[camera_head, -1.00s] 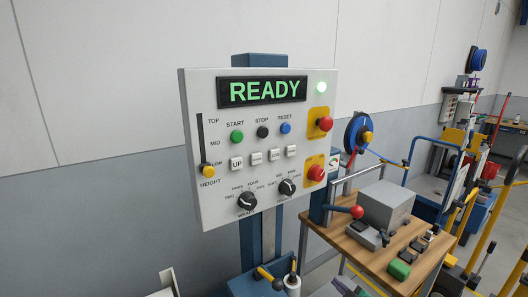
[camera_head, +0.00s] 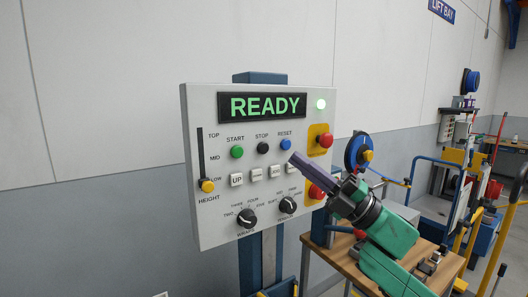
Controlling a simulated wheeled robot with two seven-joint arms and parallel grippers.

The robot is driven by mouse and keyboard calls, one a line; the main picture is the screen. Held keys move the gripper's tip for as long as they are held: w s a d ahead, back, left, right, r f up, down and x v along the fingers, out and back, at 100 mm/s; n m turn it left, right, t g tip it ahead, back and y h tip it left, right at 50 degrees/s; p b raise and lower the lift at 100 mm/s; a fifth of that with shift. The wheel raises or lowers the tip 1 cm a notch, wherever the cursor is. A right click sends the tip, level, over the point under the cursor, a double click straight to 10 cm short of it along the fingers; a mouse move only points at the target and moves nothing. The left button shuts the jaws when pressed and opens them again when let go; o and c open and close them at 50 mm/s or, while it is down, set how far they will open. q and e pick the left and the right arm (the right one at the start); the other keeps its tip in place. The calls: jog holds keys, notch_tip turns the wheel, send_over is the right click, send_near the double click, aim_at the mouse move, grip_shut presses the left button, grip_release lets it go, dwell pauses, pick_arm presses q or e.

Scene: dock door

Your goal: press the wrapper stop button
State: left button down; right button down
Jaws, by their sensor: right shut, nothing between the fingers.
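The wrapper control panel (camera_head: 200,228) stands upright on a blue post, and its display (camera_head: 262,106) reads READY in green. The black stop button (camera_head: 263,148) sits under the STOP label, between the green start button (camera_head: 237,152) and the blue reset button (camera_head: 286,145). My right gripper (camera_head: 294,158) is shut and empty. Its tip shows just below and right of the reset button, to the right of the stop button. I cannot tell how far it is from the panel face. It partly covers the right end of the white button row. My left gripper is not in view.
Two red buttons on yellow plates, upper (camera_head: 326,140) and lower (camera_head: 316,191), lie close to my right gripper. Black knobs (camera_head: 246,218) and a yellow height slider (camera_head: 207,186) are on the panel. A wooden table (camera_head: 345,268) stands below my right arm.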

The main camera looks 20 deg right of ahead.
aim_at(263, 148)
jog(key=shift+d, duration=0.1)
jog(key=shift+w+a+p, duration=0.2)
jog(key=shift+w+p, duration=0.9)
jog(key=shift+w, duration=0.4)
jog(key=shift+w+a+p, duration=0.2)
jog(key=shift+w+p, duration=0.85)
jog(key=shift+w, duration=0.4)
jog(key=shift+w+a+p, duration=0.2)
jog(key=shift+w+p, duration=0.9)
jog(key=shift+w, duration=0.4)
jog(key=shift+w+a, duration=0.1)
jog(key=shift+w, duration=0.3)
